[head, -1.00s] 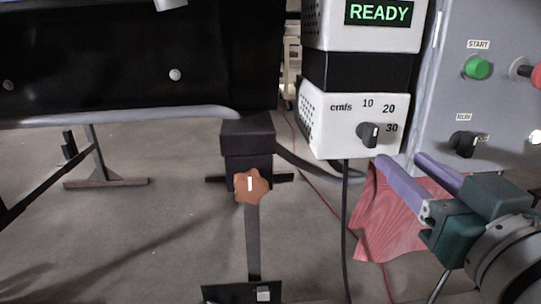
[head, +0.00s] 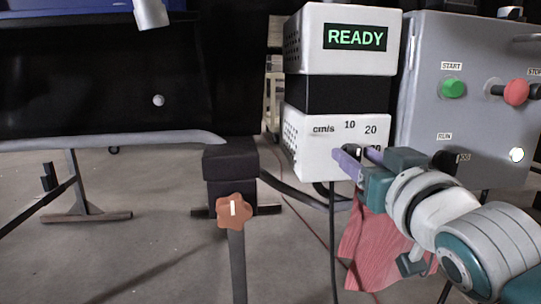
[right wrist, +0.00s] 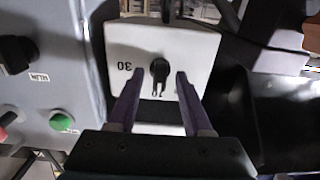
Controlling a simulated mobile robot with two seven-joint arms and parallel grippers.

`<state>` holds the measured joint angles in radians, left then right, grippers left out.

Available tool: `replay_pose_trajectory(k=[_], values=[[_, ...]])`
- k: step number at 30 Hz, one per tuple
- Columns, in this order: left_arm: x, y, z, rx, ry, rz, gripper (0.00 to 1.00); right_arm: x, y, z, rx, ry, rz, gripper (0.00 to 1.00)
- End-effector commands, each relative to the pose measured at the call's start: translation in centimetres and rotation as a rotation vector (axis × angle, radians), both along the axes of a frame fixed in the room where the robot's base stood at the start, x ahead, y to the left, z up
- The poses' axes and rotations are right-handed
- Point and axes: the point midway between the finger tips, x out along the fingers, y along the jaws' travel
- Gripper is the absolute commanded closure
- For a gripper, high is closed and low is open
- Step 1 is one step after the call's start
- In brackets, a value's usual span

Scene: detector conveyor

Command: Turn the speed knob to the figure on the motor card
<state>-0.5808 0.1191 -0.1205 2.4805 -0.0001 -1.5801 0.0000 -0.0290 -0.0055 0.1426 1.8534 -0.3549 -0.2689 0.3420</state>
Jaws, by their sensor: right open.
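The speed knob (right wrist: 160,70) is a small black dial on the white control box (head: 303,143). The box face carries cm/s and the figures 10, 20 and 30; in the head view the 30 is partly hidden by my gripper. My right gripper (head: 357,155) is open in front of the knob. In the right wrist view its two purple fingertips (right wrist: 160,75) stand on either side of the knob, with a gap on each side. The knob's pointer direction is unclear. I cannot make out a motor card.
A green READY display (head: 355,38) sits above the control box. A grey panel (head: 425,60) at right has a green START button (head: 453,88) and a red stop button (head: 516,92). A red cloth (head: 370,250) hangs below. An orange star knob (head: 234,211) stands left.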

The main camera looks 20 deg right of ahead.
Motion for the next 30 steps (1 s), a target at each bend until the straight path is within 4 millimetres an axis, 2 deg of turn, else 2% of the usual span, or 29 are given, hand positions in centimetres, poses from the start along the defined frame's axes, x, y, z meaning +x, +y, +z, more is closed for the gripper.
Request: replay_pose_trajectory(k=[2,15,30], values=[[0.01,0.0,0.01,0.0,0.0,0.0,0.5,-0.02,0.0,0.0,0.0,0.0,0.0,0.5],[0.01,0.02,0.0,0.0,0.0,0.0,0.5,-0.05,0.01,-0.02,0.0,0.0,0.0,0.99],[0.02,0.03,0.15,0.001,0.0,0.0,0.5,-0.05,0.01,0.02,0.01,-0.001,0.0,1.0]])
